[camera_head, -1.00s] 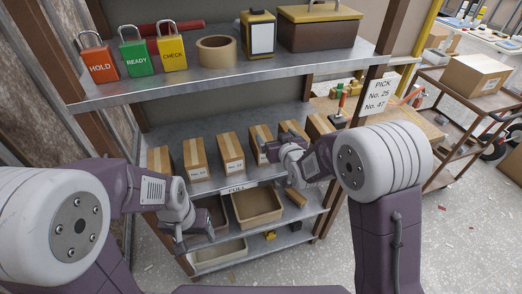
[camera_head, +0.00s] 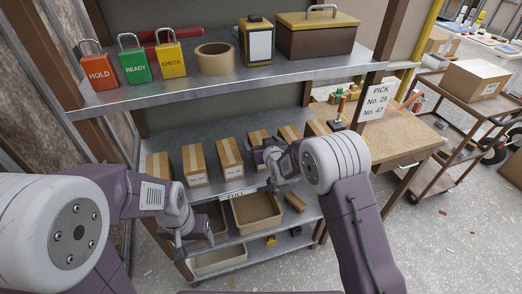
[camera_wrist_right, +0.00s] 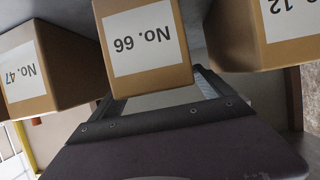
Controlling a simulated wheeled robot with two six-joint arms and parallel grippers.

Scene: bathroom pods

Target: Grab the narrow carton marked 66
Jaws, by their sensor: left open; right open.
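In the right wrist view, upside down, a narrow brown carton with a white label reading No. 66 (camera_wrist_right: 144,52) is in the middle. It appears to be the carton (camera_head: 258,136) behind my right gripper in the head view, where its label is hidden. My right gripper (camera_head: 262,156) is open in front of the carton row. The wrist view shows part of it close to the No. 66 carton, with nothing seen between the fingers. I cannot tell whether it touches. My left gripper (camera_head: 194,238) is open and empty by the lower shelves at the left.
Cartons No. 12 (camera_wrist_right: 285,30) and No. 47 (camera_wrist_right: 32,72) flank the No. 66 carton closely. More cartons share this shelf. The upper shelf (camera_head: 180,93) with padlocks and a toolbox overhangs the row. A tan bin (camera_head: 256,212) sits below. Open floor lies at the right.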

